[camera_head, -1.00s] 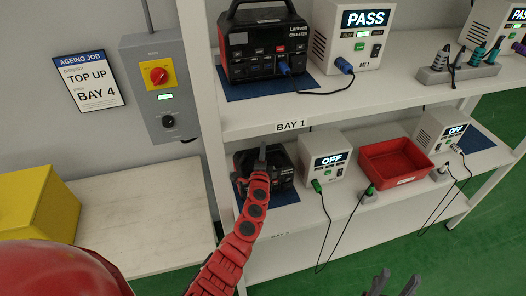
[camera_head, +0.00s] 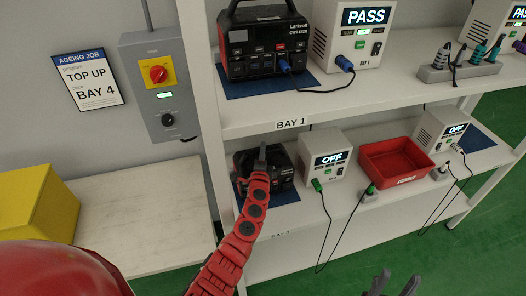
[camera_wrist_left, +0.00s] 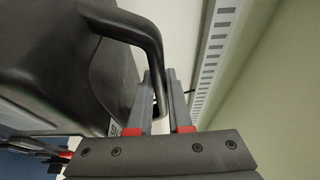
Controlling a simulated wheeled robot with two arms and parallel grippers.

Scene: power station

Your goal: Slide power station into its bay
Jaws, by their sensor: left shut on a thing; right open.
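A black and red power station (camera_head: 284,179) sits on the lower shelf at its left end, on a blue mat (camera_head: 287,198). My red left arm reaches to it, and my left gripper (camera_head: 261,157) is at its top and partly hides it. In the left wrist view, the gripper (camera_wrist_left: 160,95) is shut on the black carry handle (camera_wrist_left: 140,28) of the power station (camera_wrist_left: 50,65). My right gripper (camera_head: 393,284) is open and empty at the bottom edge of the head view, apart from the shelf.
An OFF tester (camera_head: 324,165) stands right of the power station, then a red tray (camera_head: 396,161) and another OFF tester (camera_head: 440,132). Above, another power station (camera_head: 262,45) is cabled to a PASS tester (camera_head: 352,38). A wall sign (camera_head: 88,80) reads TOP UP, BAY 4.

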